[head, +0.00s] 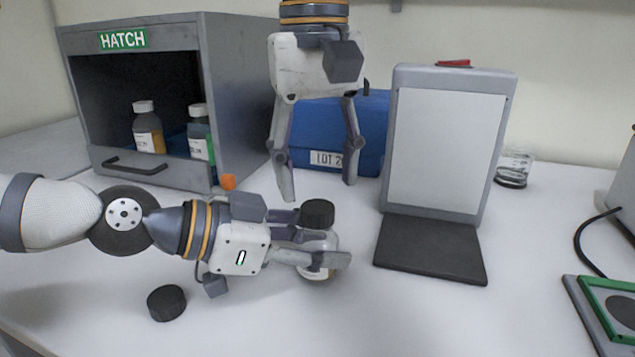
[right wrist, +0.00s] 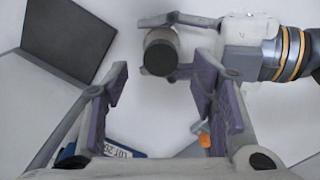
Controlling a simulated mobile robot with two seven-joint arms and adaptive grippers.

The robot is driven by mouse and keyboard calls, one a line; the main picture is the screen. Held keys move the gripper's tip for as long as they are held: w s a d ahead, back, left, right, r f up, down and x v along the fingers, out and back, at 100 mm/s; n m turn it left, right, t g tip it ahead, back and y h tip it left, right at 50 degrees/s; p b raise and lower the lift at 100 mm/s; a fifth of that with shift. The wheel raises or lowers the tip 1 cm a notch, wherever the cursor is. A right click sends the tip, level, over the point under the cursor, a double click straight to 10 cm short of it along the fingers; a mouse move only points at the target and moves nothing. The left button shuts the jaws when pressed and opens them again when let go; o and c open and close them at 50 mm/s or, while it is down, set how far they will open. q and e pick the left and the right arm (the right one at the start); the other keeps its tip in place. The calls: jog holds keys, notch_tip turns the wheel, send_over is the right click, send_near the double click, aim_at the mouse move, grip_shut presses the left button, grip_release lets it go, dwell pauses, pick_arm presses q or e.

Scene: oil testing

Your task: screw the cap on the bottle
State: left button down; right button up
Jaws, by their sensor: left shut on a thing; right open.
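A small pale bottle (head: 318,243) stands on the table with a black cap (head: 317,213) on its top; whether the cap is fully seated cannot be told. My left gripper (head: 325,246) is shut on the bottle's body from the left, and its fingers hide part of it. In the right wrist view the dark cap (right wrist: 160,57) shows from above between the left fingers. My right gripper (head: 319,187) points down, open and empty, above and behind the cap. A second black cap (head: 167,303) lies on the table at the front left.
A grey hatch box (head: 232,90) with two bottles inside stands at the back left. A blue box (head: 373,130) is behind my right gripper. A grey stand with a white panel (head: 445,150) and dark base is to the right. A glass jar (head: 513,168) stands further right.

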aim_at(317, 206)
jog(key=shift+r, duration=0.35)
jog(key=shift+c, duration=0.3)
jog(key=n, duration=0.3)
jog(key=shift+s+a+r+n, duration=0.1)
jog(key=shift+a+r+n, duration=0.25)
jog(key=shift+n, duration=0.05)
jog(key=n, duration=0.1)
jog(key=r+n, duration=0.1)
jog(key=n, duration=0.3)
jog(key=shift+d+r, duration=0.1)
jog(key=shift+r, duration=0.15)
jog(key=shift+w+d+r+n, duration=0.25)
jog(key=shift+r+n, duration=0.2)
jog(key=shift+n, duration=0.65)
jog(key=shift+f, duration=4.05)
